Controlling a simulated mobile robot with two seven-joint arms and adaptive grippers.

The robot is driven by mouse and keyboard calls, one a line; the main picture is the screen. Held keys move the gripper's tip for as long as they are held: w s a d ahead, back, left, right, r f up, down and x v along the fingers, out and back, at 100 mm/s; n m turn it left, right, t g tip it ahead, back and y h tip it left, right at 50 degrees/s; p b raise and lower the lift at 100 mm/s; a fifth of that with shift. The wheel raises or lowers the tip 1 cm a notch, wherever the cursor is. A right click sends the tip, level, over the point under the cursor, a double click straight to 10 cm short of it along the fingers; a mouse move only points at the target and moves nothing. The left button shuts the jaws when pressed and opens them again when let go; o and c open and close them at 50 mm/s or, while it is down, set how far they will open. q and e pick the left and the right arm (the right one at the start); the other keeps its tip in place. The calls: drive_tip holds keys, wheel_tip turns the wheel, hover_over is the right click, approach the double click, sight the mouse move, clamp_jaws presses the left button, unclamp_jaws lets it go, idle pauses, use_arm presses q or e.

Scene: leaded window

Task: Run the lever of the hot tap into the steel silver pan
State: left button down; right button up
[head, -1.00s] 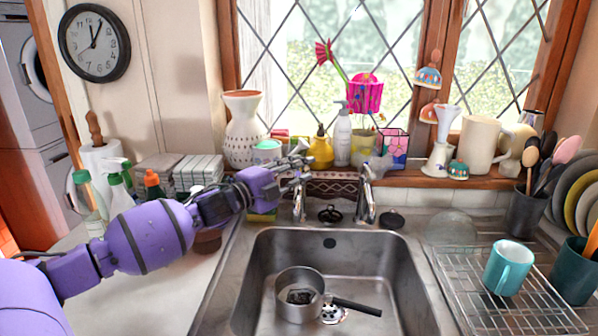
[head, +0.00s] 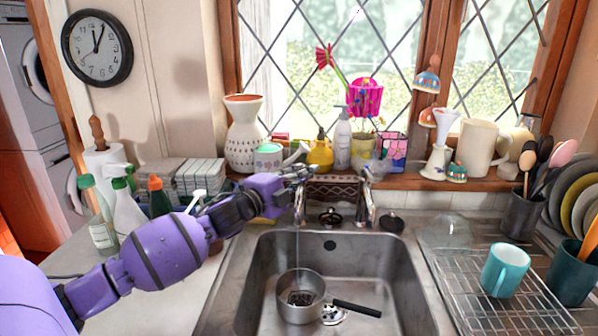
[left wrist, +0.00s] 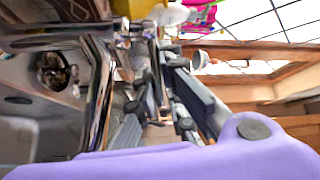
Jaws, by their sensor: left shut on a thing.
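The steel silver pan (head: 301,311) sits in the sink basin, below the left tap, with its black handle (head: 357,308) pointing right. Something dark shows inside it. The left chrome tap (head: 299,208) stands behind the basin. A thin stream of water (head: 297,248) falls from it into the pan. My left gripper (head: 298,174) is at the top of this tap, shut on its lever, which the fingers mostly hide. In the left wrist view the gripper's dark fingers (left wrist: 172,105) are beside the chrome tap (left wrist: 98,85). My right gripper is out of view.
A second chrome tap (head: 368,205) stands to the right. The sill behind holds a yellow soap bottle (head: 319,155), a white bottle (head: 342,140) and a vase (head: 245,140). Right of the sink are a wire rack (head: 500,295) and a teal mug (head: 505,270). Spray bottles (head: 125,212) stand left.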

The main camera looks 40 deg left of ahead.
use_arm(q)
drive_tip(key=n+y, duration=0.1)
drive_tip(key=n+y+p, duration=0.1)
drive_tip(key=y, duration=0.1)
drive_tip(key=w+d+n+y, duration=0.1)
drive_tip(key=shift+f+y+p, duration=0.1)
drive_tip(key=shift+y+p, duration=0.25)
drive_tip(key=shift+y, duration=0.05)
drive_tip(key=c, duration=1.8)
unclamp_jaws()
drive_tip(key=shift+c, duration=0.2)
drive_tip(key=s+d, duration=0.1)
drive_tip(key=s, duration=1.1)
drive_tip(key=shift+d+f, duration=0.25)
drive_tip(key=shift+d, duration=0.1)
drive_tip(key=shift+w, duration=0.1)
